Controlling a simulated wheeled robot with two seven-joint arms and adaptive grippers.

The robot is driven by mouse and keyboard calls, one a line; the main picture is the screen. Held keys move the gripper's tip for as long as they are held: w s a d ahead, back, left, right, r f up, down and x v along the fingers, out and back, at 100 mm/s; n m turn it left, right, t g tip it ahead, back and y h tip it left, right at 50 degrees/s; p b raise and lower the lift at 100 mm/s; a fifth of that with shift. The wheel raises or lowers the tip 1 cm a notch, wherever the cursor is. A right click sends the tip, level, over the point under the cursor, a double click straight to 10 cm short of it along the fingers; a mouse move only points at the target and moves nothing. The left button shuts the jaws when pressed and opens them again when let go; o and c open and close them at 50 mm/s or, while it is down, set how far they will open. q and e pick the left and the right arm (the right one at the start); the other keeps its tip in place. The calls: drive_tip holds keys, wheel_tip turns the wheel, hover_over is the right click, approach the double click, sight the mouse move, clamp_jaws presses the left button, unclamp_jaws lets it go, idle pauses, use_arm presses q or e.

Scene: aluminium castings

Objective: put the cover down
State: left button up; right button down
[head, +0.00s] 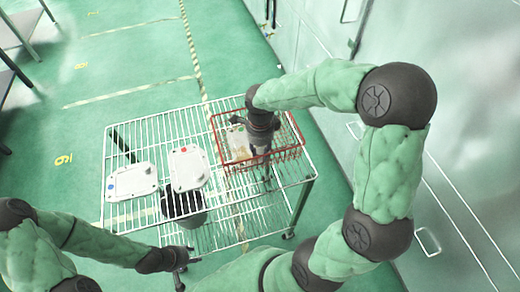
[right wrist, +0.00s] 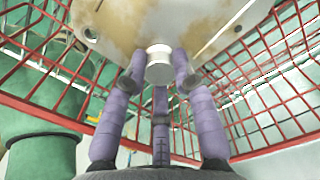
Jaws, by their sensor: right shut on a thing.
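The cover held by my right gripper (head: 262,148) is a pale plate with tan stains (head: 238,146), partly hidden by the gripper in the head view. It is inside the outline of the red wire basket (head: 294,121). In the right wrist view, the purple fingers of the right gripper (right wrist: 160,68) are shut on the round knob of the cover (right wrist: 150,22). Red basket wires (right wrist: 40,113) surround it; I cannot tell whether the cover touches the basket floor. My left gripper (head: 179,268) is low at the front edge of the rack; its finger opening is unclear.
Two more pale covers lie on the wire rack (head: 150,128): one with a blue dot (head: 132,182), one with a red dot (head: 188,168). A dark object (head: 184,205) shows near the rack's front. The rack's back left is clear. A wall (head: 470,130) stands to the right.

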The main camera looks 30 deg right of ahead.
drive_tip(key=c, duration=1)
unclamp_jaws()
wheel_tip(320, 180, up, 12)
drive_tip(key=p, duration=0.4)
